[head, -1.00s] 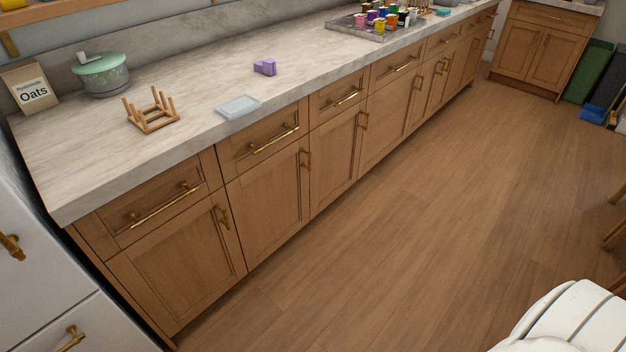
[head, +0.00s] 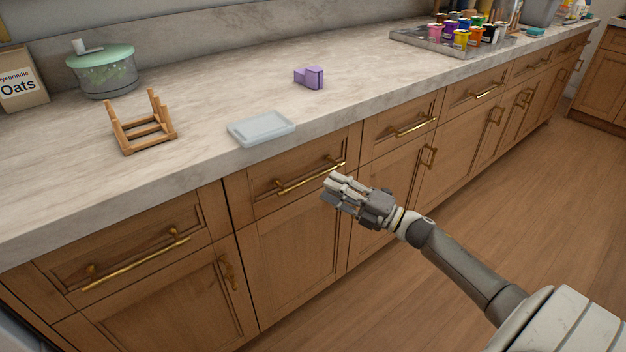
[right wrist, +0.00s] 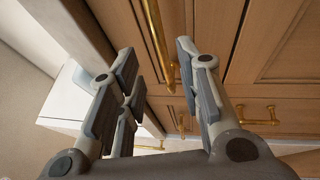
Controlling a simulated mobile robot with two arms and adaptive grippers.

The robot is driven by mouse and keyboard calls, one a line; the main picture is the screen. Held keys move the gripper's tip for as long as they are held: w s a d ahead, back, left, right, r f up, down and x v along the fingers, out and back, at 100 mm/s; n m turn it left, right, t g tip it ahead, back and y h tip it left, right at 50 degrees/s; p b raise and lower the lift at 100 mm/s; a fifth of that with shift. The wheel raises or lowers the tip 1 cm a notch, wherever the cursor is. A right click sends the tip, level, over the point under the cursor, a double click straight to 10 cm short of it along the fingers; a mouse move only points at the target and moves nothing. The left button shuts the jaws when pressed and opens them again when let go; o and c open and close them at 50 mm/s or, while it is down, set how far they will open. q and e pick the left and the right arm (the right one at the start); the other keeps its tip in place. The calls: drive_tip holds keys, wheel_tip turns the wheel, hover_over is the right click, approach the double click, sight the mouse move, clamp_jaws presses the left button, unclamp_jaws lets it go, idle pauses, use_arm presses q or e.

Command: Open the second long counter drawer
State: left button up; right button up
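The second long drawer (head: 257,194) from the left is shut under the marble counter. Its long brass handle (head: 308,179) runs along the front. My right gripper (head: 331,188) is in front of this drawer, with its fingertips close to the right end of the handle. In the right wrist view my right gripper (right wrist: 157,58) has its fingers spread apart. A brass bar handle (right wrist: 156,35) shows in the gap between them, beyond the fingertips. I cannot tell whether any finger touches it. My left gripper is not in view.
A first drawer (head: 120,262) is at the left and a third drawer (head: 400,128) at the right, both shut. On the counter (head: 215,95) are a pale tray (head: 261,128), a wooden rack (head: 142,128) and a purple block (head: 309,77). The floor (head: 480,220) at the right is clear.

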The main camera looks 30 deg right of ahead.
sight(313, 176)
drive_tip(key=shift+x, duration=3.15)
drive_tip(key=shift+w+d+f, duration=0.1)
drive_tip(key=shift+f, duration=0.05)
clamp_jaws()
